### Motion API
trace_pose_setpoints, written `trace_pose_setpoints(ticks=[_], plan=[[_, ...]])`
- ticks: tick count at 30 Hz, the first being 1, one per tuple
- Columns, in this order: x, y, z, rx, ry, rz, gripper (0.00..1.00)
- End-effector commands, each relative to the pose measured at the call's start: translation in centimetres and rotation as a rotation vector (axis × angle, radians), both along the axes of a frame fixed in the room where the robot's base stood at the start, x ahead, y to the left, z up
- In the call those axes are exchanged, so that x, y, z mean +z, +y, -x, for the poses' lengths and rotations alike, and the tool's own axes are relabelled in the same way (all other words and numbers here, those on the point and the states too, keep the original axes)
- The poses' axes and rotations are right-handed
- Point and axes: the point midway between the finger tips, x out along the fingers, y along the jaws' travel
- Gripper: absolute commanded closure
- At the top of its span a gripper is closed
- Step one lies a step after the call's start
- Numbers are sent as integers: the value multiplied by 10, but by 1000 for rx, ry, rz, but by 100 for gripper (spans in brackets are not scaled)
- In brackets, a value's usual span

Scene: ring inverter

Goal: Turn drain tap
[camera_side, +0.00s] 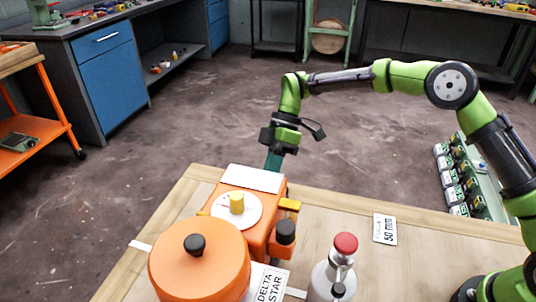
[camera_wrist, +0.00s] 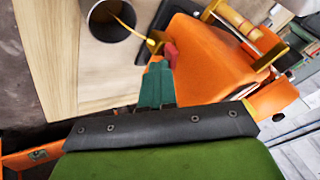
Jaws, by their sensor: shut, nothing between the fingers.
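My gripper is shut and empty; in the side view it (camera_side: 273,162) hangs at the far end of the orange machine (camera_side: 263,222). In the wrist view its teal fingers (camera_wrist: 157,68) point at a small yellow fitting (camera_wrist: 155,43) and a red piece (camera_wrist: 171,54) on the orange body (camera_wrist: 208,65). These look like the drain tap. The fingertips are very close to them; I cannot tell whether they touch. A grey cup (camera_wrist: 92,10) stands beside the fitting, with a thin yellow strand at its mouth. The tap and cup are hidden in the side view.
The machine has a yellow knob on a white dial (camera_side: 252,216) and a large orange drum (camera_side: 215,272) with a black knob. The wooden bench (camera_side: 172,217) is clear at left.

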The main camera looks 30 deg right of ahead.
Motion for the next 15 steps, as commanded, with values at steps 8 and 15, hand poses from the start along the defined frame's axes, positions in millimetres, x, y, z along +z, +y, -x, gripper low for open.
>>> trace_pose_setpoints(ticks=[8, 15], plan=[[-1, -5, 17, 10, 33, 0, 100], [12, -15, 9, 9, 21, 3, 100]])
